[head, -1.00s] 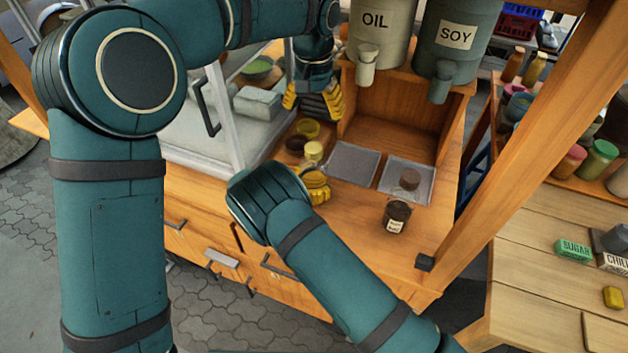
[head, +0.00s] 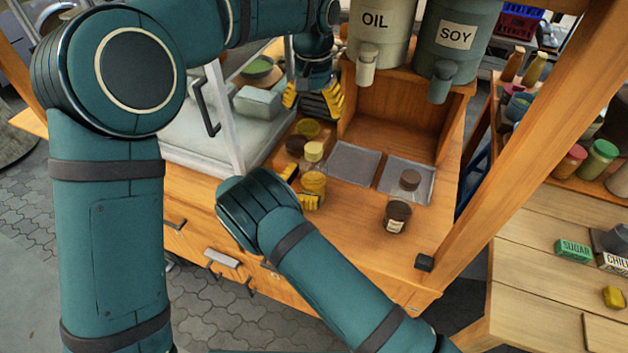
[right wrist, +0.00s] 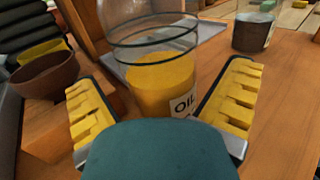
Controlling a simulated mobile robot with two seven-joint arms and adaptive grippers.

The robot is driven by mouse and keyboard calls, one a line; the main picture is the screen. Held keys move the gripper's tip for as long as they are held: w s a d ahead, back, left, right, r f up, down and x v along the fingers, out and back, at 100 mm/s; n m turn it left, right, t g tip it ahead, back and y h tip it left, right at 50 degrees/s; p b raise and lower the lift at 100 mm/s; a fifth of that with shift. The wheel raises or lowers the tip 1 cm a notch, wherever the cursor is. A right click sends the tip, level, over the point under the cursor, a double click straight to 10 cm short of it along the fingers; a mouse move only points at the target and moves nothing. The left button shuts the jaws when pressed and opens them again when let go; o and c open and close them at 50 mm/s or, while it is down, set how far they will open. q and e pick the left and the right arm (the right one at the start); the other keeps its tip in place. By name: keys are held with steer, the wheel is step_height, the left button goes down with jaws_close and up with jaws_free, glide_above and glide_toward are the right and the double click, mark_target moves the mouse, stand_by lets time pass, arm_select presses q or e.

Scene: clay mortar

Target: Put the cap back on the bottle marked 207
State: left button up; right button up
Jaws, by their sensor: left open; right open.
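A glass jar (head: 314,184) with yellow contents stands on the wooden counter. In the right wrist view this jar (right wrist: 162,85) has a label reading OIL. My right gripper (head: 299,187) is open, its yellow fingers either side of the jar; they also show in the right wrist view (right wrist: 160,105). A dark jar (head: 396,217) with an unreadable label stands farther right. No 207 marking is legible. My left gripper (head: 318,100) is open and empty above the counter.
Brown (head: 296,145) and yellow (head: 307,128) bowls sit left of the grey trays (head: 353,163). OIL (head: 378,30) and SOY (head: 456,45) dispensers stand above a wooden cubby. A wooden post (head: 520,150) rises at right. The counter front is clear between the jars.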

steer(key=v, duration=0.9)
steer(key=shift+s, duration=0.1)
